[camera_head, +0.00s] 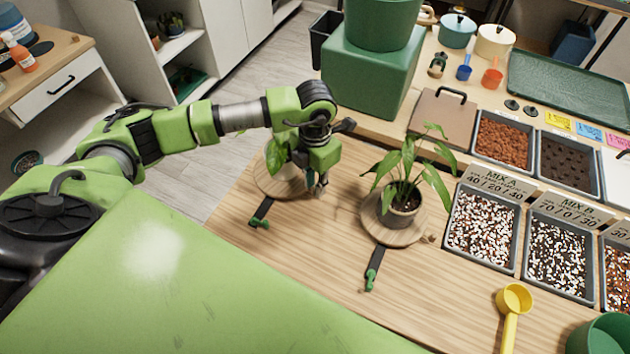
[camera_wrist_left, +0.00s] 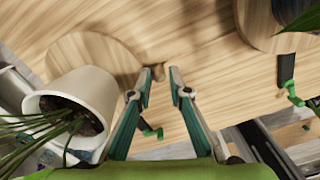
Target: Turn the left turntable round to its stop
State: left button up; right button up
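The left turntable (camera_head: 264,184) is a round wooden disc carrying a leafy plant in a white pot (camera_head: 284,168); my arm and gripper partly hide both in the head view. The wrist view shows the disc (camera_wrist_left: 98,50), the pot (camera_wrist_left: 88,92), and a small brown knob (camera_wrist_left: 157,72) by the disc's edge. My left gripper (camera_head: 320,186) points down at the disc's right side. In the wrist view its fingers (camera_wrist_left: 160,85) are apart, with the knob near and between the tips; contact cannot be told. A black strip with a green end (camera_head: 260,222) lies in front of the disc. My right gripper is out of view.
A second turntable (camera_head: 393,234) with a potted plant (camera_head: 402,205) stands to the right, with its own green-ended strip (camera_head: 371,277). Soil trays (camera_head: 483,228) and a yellow scoop (camera_head: 512,305) are farther right. A green box (camera_head: 370,75) stands behind. Bare table lies between the turntables.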

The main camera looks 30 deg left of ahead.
pick_arm(q)
jog(key=shift+f, duration=0.15)
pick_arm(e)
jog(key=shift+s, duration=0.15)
pick_arm(q)
grip_shut()
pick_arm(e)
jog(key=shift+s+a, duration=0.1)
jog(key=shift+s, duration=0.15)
pick_arm(q)
jog(key=shift+w, duration=0.2)
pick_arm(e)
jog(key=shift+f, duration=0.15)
